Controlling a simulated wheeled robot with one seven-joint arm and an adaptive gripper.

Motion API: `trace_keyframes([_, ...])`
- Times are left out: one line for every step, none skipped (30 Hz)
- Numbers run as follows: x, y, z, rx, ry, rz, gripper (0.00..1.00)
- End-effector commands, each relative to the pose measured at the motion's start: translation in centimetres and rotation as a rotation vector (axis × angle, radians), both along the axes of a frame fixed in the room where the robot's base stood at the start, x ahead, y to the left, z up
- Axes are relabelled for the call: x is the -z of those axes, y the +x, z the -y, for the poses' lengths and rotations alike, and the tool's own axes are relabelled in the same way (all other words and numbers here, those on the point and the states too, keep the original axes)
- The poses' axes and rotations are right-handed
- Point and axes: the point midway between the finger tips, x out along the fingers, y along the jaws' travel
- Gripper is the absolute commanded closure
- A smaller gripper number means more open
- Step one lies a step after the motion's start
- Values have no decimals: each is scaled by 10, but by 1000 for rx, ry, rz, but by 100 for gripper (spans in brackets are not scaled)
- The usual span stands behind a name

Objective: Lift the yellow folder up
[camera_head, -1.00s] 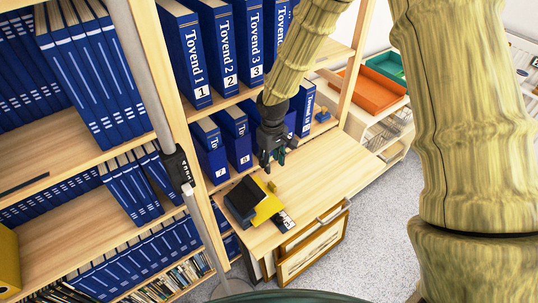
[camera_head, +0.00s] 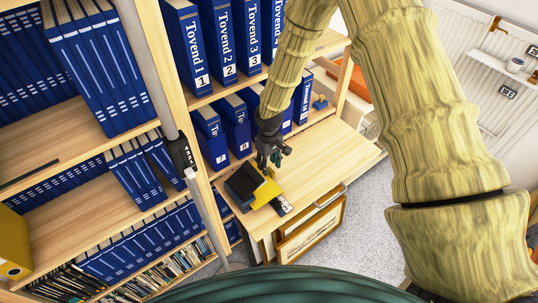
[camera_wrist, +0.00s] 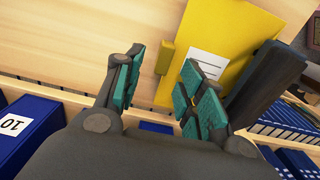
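The yellow folder (camera_head: 265,194) lies on the light wooden desk top (camera_head: 322,160), partly covered by a dark box-like object (camera_head: 243,184). In the wrist view the folder (camera_wrist: 235,35) shows a white label, and a small yellow block or tab (camera_wrist: 166,58) stands out beside it. My gripper (camera_head: 269,160) is just above the folder's far edge. In the wrist view my gripper (camera_wrist: 158,85) has its teal-padded fingers spread apart, with the yellow tab showing in the gap. I cannot tell whether a finger touches the folder.
A small dark and white item (camera_head: 281,205) lies next to the folder. Blue binders (camera_head: 236,127) stand on the shelf close behind my gripper. The desk is clear to the right. Another yellow binder (camera_head: 14,250) sits at far left.

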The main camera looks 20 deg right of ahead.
Motion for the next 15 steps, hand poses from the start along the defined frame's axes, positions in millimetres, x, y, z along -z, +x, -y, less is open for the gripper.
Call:
trace_keyframes([3,0,0,1,0,-1,61])
trace_keyframes([6,0,0,1,0,0,61])
trace_keyframes([9,0,0,2,0,0,61])
trace_keyframes([12,0,0,2,0,0,61])
trace_keyframes([14,0,0,2,0,0,61])
trace_keyframes([16,0,0,1,0,0,61])
trace_keyframes([17,0,0,1,0,0,61])
trace_keyframes([18,0,0,1,-1,0,61])
trace_keyframes([20,0,0,0,-1,0,61])
trace_keyframes([21,0,0,0,-1,0,61])
trace_keyframes([21,0,0,0,-1,0,61])
trace_keyframes([22,0,0,0,-1,0,61])
trace_keyframes([22,0,0,0,-1,0,61])
trace_keyframes([23,0,0,0,-1,1,61])
trace_keyframes([23,0,0,0,-1,1,61])
